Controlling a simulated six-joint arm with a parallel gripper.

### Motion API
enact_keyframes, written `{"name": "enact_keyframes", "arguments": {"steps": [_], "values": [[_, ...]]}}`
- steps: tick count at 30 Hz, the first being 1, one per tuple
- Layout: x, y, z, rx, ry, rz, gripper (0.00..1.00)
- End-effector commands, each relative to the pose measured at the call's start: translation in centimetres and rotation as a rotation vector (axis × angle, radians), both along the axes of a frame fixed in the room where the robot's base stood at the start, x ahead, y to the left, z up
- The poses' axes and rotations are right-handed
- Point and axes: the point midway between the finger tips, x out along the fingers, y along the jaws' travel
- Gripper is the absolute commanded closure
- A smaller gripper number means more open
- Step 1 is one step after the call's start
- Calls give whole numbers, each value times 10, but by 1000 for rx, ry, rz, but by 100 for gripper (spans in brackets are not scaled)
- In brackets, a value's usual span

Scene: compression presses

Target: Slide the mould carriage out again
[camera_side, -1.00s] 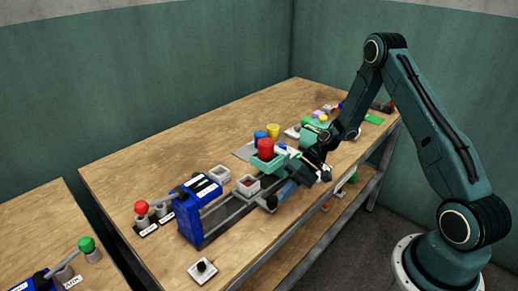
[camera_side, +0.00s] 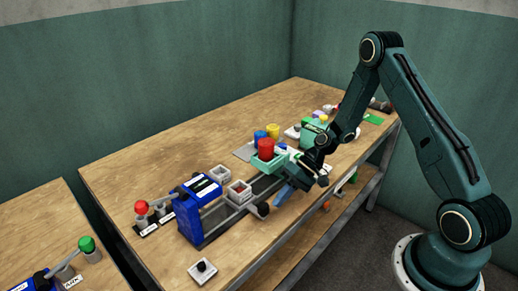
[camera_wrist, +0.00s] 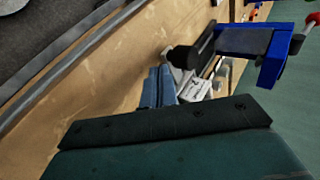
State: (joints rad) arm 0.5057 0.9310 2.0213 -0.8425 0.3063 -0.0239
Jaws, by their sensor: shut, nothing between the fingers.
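The mould carriage (camera_side: 238,192) is a small pale box with reddish contents. It sits on the rails just right of the blue press (camera_side: 198,210), outside its frame. A black knob (camera_side: 262,210) stands out from the carriage's near side; it also shows in the wrist view (camera_wrist: 180,57). My gripper (camera_side: 281,195) is shut and empty, with blue fingers pointing down just right of the knob. In the wrist view its fingertips (camera_wrist: 158,75) are close to the knob; I cannot tell whether they touch. The press also shows in the wrist view (camera_wrist: 262,45).
A red-topped lever (camera_side: 142,208) stands left of the press. A pale box (camera_side: 219,173) lies behind the rails. A green tray (camera_side: 268,162) with a red cylinder (camera_side: 266,147) is behind my gripper. A small button box (camera_side: 203,270) is near the front edge.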

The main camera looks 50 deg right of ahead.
Motion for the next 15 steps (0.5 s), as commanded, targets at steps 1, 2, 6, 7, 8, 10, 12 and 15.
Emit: {"name": "enact_keyframes", "arguments": {"steps": [1, 2, 6, 7, 8, 10, 12, 15], "values": [[-1, -6, 0, 0, -1, -4, 100], [-2, -10, 0, 0, 0, -3, 100], [-7, -29, 1, 0, -1, -4, 100], [-8, -32, 6, -1, -3, -4, 100], [-9, -35, 10, -1, -3, -4, 100], [-11, -44, 19, -2, -3, -4, 100], [-14, -53, 27, -2, -3, -4, 100], [-17, -65, 39, -2, -4, -3, 100]]}}
